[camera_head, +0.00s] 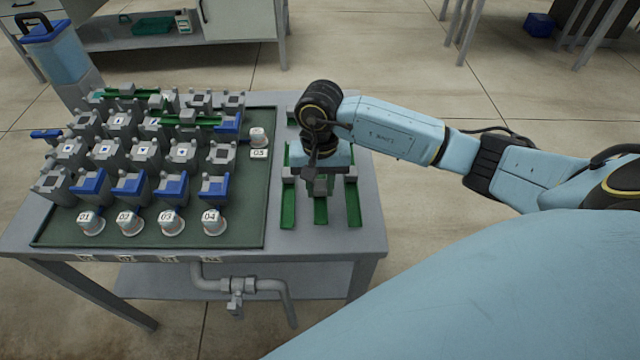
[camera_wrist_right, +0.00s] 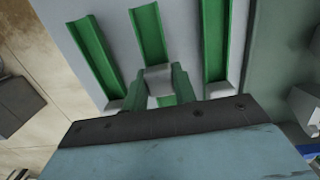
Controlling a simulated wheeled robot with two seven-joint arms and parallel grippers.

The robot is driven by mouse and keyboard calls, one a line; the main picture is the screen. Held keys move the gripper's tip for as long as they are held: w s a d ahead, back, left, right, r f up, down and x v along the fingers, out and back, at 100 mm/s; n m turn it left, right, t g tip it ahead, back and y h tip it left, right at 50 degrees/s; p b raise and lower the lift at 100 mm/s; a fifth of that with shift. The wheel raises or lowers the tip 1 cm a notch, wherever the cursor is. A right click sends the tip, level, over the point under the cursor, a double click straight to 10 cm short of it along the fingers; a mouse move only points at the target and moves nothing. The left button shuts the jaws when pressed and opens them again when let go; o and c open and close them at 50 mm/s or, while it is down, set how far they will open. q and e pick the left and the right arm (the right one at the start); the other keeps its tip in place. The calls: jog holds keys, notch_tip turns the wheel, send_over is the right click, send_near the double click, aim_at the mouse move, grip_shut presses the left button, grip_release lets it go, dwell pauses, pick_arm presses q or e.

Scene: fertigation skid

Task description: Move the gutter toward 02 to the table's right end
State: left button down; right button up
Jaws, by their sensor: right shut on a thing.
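Three green gutters lie side by side on the bare right end of the table (camera_head: 372,236): a left one (camera_head: 288,206), a middle one (camera_head: 320,210) and a right one (camera_head: 353,207). My right gripper (camera_head: 319,186) is over the middle gutter, shut on its grey block; the wrist view shows this block (camera_wrist_right: 159,78) between the green-looking fingers. The wrist view also shows the middle gutter (camera_wrist_right: 148,35) running away from the gripper, with a gutter on each side. Two more green gutters (camera_head: 186,121) sit among the grey blocks on the board. My left gripper is not in view. I cannot tell which gutter was toward 02.
The dark green board (camera_head: 250,220) carries several grey blocks, some with blue parts. Numbered white cups stand along its front, with 04 (camera_head: 211,222) at the right. A pipe (camera_head: 262,285) hangs below the table's front.

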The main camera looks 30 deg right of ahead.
aim_at(320, 180)
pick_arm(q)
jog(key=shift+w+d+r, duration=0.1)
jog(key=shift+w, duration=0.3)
pick_arm(e)
jog(key=shift+f, duration=0.1)
jog(key=o, duration=1)
pick_arm(q)
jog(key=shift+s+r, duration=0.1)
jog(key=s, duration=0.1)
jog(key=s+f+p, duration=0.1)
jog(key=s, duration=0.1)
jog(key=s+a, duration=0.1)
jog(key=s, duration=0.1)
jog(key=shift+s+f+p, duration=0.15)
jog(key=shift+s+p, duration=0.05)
jog(key=shift+p, duration=0.15)
pick_arm(e)
jog(key=r, duration=0.8)
jog(key=w+r, duration=0.1)
jog(key=r, duration=0.3)
jog(key=shift+d+r, duration=0.15)
jog(key=shift+d, duration=0.1)
